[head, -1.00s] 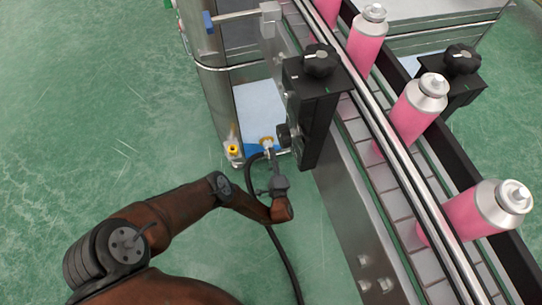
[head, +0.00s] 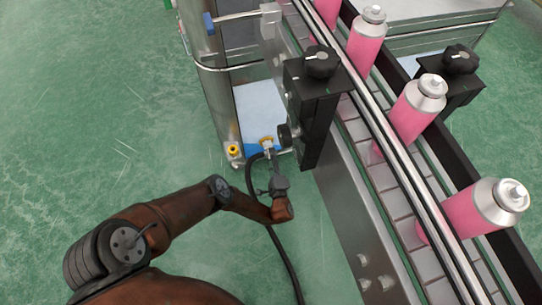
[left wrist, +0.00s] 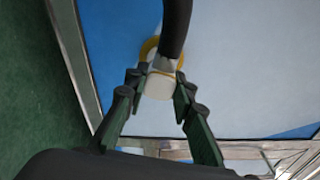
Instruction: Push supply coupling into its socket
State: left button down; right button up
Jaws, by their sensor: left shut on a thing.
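My left gripper (head: 271,165) is at the lower end of the machine panel, left of the conveyor. In the left wrist view its fingers (left wrist: 158,88) are shut on the pale supply coupling (left wrist: 160,84), with a black hose (left wrist: 175,30) running from it. A yellow ring (left wrist: 149,47), apparently the socket, lies right behind the coupling and is partly covered by it and the hose. In the head view the coupling (head: 268,148) meets the yellow ring (head: 266,140). I cannot tell how deep it sits. My right gripper is not in view.
A yellow fitting (head: 233,150) is at the machine's lower left corner. A black bracket with a knob (head: 314,105) stands close to the right of my gripper. Pink cans (head: 415,108) stand on the conveyor. The hose (head: 283,255) trails over the open green floor.

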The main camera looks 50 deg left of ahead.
pick_arm(q)
jog(key=shift+w+a, duration=0.25)
jog(key=shift+a, duration=0.35)
dwell(1.7)
jog(key=c, duration=1.5)
grip_release()
jog(key=shift+c, duration=0.2)
jog(key=v, duration=1.2)
